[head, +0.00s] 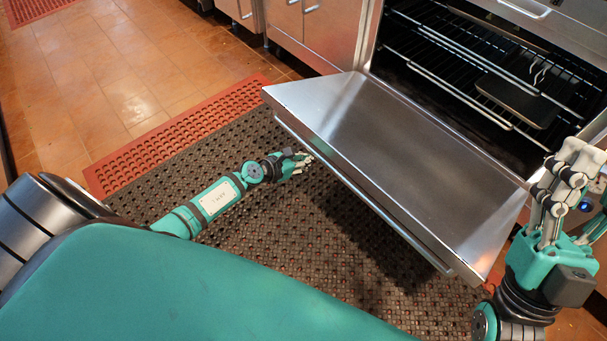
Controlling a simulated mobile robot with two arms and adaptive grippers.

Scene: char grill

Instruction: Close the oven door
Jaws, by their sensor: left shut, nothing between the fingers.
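The steel oven door (400,150) is folded down and open in front of the oven in the head view. Its bar handle (370,200) runs along the front edge. My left gripper (305,160) is shut and empty, close to the front edge near the left part of the handle. I cannot tell whether it touches. My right gripper (567,185) is at the right, with its fingers pointing up near the door's right corner. Its jaw state is unclear.
The oven cavity (440,75) holds wire racks and a dark pan (517,101) on a rack. Steel cabinets (313,30) stand left of the oven. A perforated dark mat (300,235) with a red border covers the floor below the door. The tiled floor (110,80) at the upper left is clear.

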